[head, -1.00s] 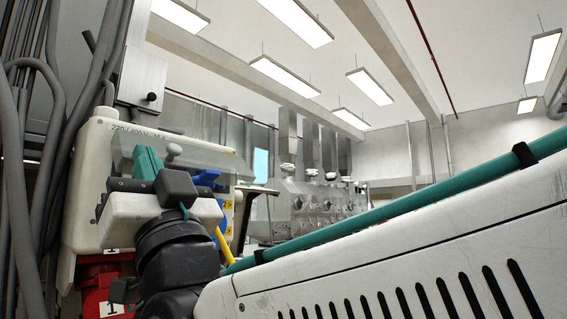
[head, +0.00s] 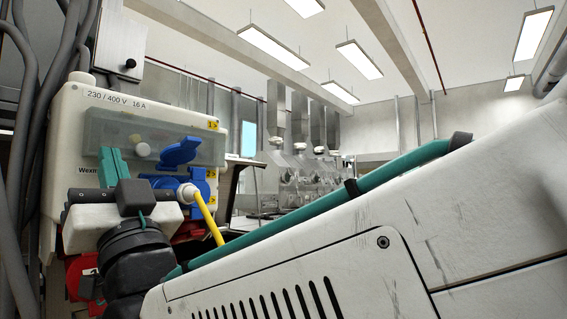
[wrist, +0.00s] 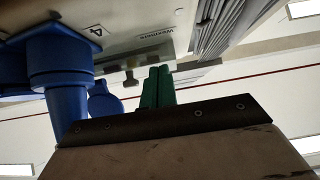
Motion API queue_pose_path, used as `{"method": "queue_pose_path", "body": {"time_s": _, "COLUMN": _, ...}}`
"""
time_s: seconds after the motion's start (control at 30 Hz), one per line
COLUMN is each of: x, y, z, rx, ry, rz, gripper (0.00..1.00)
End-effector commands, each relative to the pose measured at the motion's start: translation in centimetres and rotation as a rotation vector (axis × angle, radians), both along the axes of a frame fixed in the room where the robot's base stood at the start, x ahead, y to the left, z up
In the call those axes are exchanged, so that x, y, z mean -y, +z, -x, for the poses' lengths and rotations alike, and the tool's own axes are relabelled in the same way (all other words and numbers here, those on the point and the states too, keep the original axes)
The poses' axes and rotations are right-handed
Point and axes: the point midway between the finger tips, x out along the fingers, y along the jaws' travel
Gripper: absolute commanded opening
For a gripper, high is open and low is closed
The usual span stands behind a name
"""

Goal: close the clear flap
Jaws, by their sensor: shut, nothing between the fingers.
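The clear flap (head: 205,150) is a see-through greyish panel on the front of the pale distribution box (head: 160,102). In the head view it looks nearly flat against the box, with switches and round knobs showing through; I cannot tell whether it is fully seated. My gripper (head: 108,152) has teal fingers, shut and empty, in front of the flap's lower left part. In the wrist view my gripper (wrist: 159,70) points at the clear flap (wrist: 152,62). I cannot tell whether the fingertips touch it.
A blue socket with a raised lid (head: 181,152) sits right of my gripper, with a yellow cable (head: 209,220) plugged in below. A red socket (head: 80,275) is at lower left. Grey cables (head: 30,120) hang along the left. Blue sockets (wrist: 60,65) fill the wrist view's left.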

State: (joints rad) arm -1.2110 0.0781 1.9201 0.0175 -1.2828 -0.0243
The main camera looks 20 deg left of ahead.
Motion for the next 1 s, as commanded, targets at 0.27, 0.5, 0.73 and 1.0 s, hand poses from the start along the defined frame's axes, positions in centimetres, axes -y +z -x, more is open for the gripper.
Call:
{"method": "queue_pose_path", "body": {"time_s": 0.27, "x": -0.9, "y": -0.5, "z": -0.3, "rx": -0.004, "ry": 0.000, "rz": 0.010, "gripper": 0.00}}
{"method": "queue_pose_path", "body": {"time_s": 0.5, "x": -1.1, "y": -0.6, "z": -0.4, "rx": -0.005, "ry": -0.001, "rz": 0.011, "gripper": 0.00}}
{"method": "queue_pose_path", "body": {"time_s": 0.73, "x": -1.2, "y": -0.6, "z": -0.5, "rx": -0.005, "ry": -0.003, "rz": 0.012, "gripper": 0.00}}
{"method": "queue_pose_path", "body": {"time_s": 1.0, "x": 1.0, "y": -0.4, "z": 0.3, "rx": -0.003, "ry": 0.001, "rz": 0.006, "gripper": 0.00}}
